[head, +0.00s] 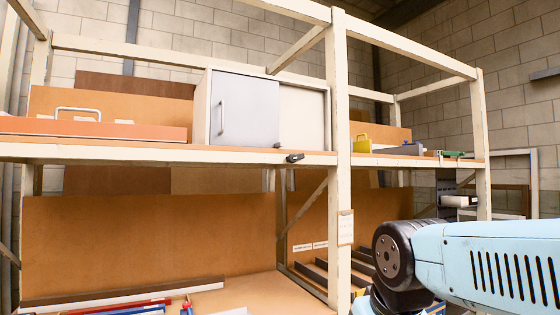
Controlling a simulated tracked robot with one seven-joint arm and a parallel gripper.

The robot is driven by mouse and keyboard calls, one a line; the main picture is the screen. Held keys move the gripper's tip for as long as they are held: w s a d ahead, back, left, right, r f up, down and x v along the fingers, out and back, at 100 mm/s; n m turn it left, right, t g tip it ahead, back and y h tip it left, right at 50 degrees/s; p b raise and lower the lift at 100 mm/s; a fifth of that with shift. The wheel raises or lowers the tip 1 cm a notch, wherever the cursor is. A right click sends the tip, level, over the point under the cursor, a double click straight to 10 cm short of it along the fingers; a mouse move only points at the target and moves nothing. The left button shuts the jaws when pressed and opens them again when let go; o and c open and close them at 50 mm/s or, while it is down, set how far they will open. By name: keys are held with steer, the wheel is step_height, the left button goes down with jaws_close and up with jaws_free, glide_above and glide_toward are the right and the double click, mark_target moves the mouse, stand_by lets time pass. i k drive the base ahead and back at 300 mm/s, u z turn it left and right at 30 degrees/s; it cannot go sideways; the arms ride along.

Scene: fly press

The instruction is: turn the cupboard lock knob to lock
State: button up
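A small cupboard (243,110) with a cream body stands on the upper shelf in the head view. A grey door with a vertical handle (221,117) at its left covers the left part of its front. The right part of the front is a plain cream surface. I cannot make out a lock knob on the cupboard. A small dark piece (294,157) sits at the shelf's front edge just below the cupboard; I cannot tell what it is. My light blue arm enters at the lower right, well apart from the cupboard. My gripper is not in view.
A cream upright post (340,140) of the rack stands between my arm and the cupboard. An orange case (90,128) lies left on the upper shelf (160,153). A yellow object (362,144) is to the right. Bars and tools lie on the lower shelf.

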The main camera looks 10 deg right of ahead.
mark_target(292, 159)
steer(key=i, duration=0.85)
steer(key=z, duration=0.05)
